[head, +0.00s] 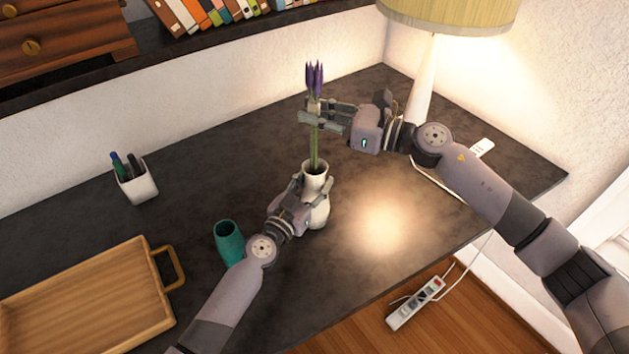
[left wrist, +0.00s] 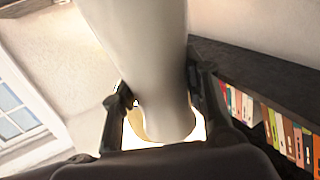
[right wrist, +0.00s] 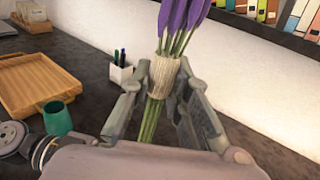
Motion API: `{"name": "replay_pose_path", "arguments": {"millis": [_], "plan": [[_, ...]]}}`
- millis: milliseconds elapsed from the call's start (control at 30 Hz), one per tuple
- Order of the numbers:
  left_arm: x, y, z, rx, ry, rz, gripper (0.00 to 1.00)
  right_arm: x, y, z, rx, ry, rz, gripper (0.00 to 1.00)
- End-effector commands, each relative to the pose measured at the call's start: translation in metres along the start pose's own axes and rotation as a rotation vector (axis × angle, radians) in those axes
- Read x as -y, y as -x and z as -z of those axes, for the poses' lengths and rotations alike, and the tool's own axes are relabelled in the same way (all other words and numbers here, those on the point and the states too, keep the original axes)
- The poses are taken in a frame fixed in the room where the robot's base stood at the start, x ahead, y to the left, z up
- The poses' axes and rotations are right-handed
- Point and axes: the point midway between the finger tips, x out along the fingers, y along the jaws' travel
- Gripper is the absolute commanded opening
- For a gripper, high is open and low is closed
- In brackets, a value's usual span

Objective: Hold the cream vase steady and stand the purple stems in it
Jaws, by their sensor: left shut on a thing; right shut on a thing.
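The cream vase (head: 316,213) stands upright on the dark desk. My left gripper (head: 313,188) is shut on its upper part from the near side, and the vase fills the middle of the left wrist view (left wrist: 140,50). The purple stems (head: 315,78) are upright, with purple heads and a pale wrapped band (right wrist: 166,78). My right gripper (head: 316,118) is shut on them at the band, above the vase. The green lower stems reach down to the vase mouth in the head view. How deep their ends sit inside is hidden.
A teal cup (head: 228,242) stands left of the vase. A wooden tray (head: 150,305) and a white pen holder (head: 138,188) are further left. A lamp (head: 424,85) stands behind my right arm.

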Motion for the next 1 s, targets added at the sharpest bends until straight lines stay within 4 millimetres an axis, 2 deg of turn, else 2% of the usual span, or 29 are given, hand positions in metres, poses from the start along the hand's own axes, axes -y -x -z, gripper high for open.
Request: {"name": "replay_pose_path", "arguments": {"millis": [367,400,700,1000], "plan": [[-0.0012,0.0003,-0.0013,0.002,0.003,-0.002,0.0,-0.0001,0.0,0.0056,0.001,0.0,0.0,0.0],[-0.0012,0.0003,-0.0013,0.002,0.003,-0.002,0.0,-0.0001,0.0,0.0056,0.001,0.0,0.0,0.19],[-0.0012,0.0003,-0.0013,0.002,0.003,-0.002,0.0,-0.0001,0.0,0.0055,0.0,0.0,0.0,0.39],[-0.0013,0.0003,-0.0013,0.002,0.003,-0.002,0.0,-0.0001,0.0003,0.0057,0.0,0.0,0.0,0.41]]}}
